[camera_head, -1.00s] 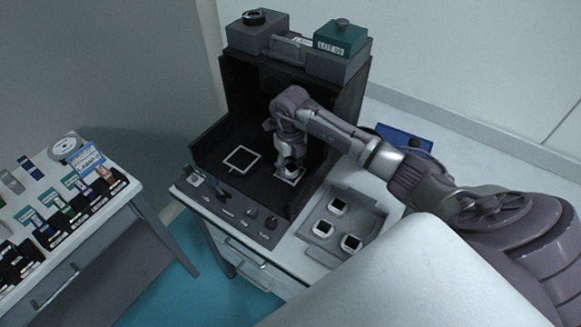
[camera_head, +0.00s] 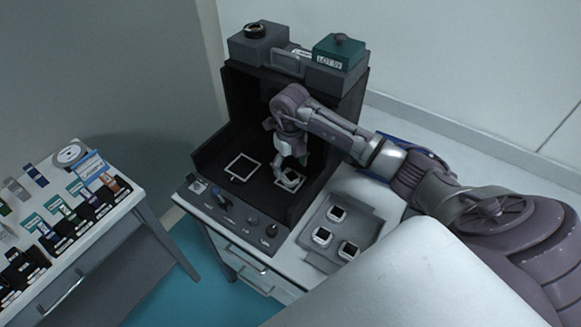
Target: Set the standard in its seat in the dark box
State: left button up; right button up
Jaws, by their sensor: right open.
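The dark box (camera_head: 243,133) stands open at the front on the bench. On the right of its floor is a small white-edged square with a dark middle (camera_head: 291,184), partly hidden by my right gripper (camera_head: 291,170). I cannot tell how much of this square is the standard and how much is its seat. My right gripper points down inside the box, its fingers open close above the square. A larger white square outline (camera_head: 231,168) lies on the floor to the left. My left gripper is out of view.
A grey tray (camera_head: 368,229) with three similar white-edged pieces sits right of the box. A control panel with knobs (camera_head: 252,220) runs along the box's front. The box walls stand close around my right gripper. A side table (camera_head: 118,207) with several small items is at left.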

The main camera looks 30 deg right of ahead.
aim_at(291, 177)
notch_tip(291, 177, up, 9)
jog(key=p, duration=0.4)
jog(key=shift+f+p, duration=0.2)
jog(key=shift+p, duration=0.1)
jog(key=shift+s+f, duration=0.1)
